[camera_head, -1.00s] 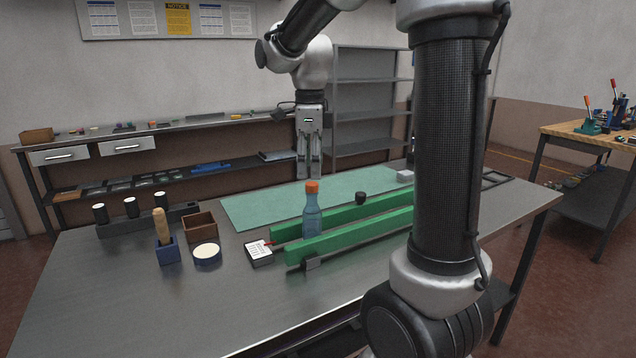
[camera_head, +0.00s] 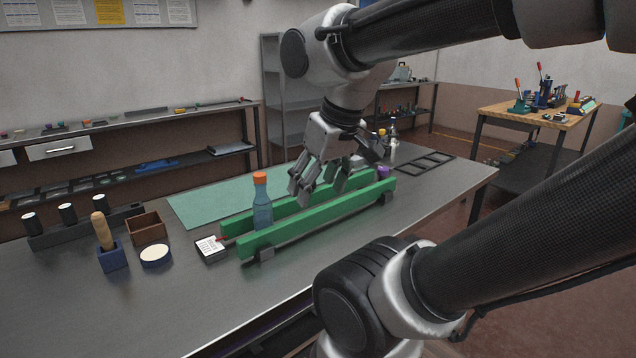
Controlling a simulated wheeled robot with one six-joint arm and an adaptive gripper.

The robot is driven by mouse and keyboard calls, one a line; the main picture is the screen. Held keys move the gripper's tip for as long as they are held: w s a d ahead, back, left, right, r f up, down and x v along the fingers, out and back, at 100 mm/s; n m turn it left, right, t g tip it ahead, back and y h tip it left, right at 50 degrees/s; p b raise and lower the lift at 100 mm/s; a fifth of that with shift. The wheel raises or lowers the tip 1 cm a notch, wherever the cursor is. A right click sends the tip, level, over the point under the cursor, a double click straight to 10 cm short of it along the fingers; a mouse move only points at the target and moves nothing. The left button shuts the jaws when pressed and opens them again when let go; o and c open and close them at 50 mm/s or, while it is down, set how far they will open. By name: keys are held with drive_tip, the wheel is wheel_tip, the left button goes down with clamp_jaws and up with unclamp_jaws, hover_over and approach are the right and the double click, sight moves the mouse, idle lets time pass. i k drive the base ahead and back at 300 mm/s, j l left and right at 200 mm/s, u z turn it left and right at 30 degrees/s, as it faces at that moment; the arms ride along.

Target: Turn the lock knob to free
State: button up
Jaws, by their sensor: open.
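Two green rails (camera_head: 330,212) run along the bench, with a blue bottle with an orange cap (camera_head: 262,205) upright between them near the left end. My gripper (camera_head: 318,190) is open, pointing down over the middle of the rails, its fingers apart. The dark round knob seen earlier between the rails is hidden now, around where my gripper is. A purple round piece (camera_head: 383,171) shows near the right end of the rails. I cannot tell for certain which piece is the lock knob, or whether my fingers touch anything.
Left of the rails are a small white-labelled box (camera_head: 210,248), a brown tray (camera_head: 147,229), a round white-topped tin (camera_head: 155,255) and a blue holder (camera_head: 112,257) with a wooden handle. Dark frames (camera_head: 428,163) lie at the right. The front left bench is clear.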

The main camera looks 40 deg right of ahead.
sight(382, 170)
drive_tip(key=z, duration=1.45)
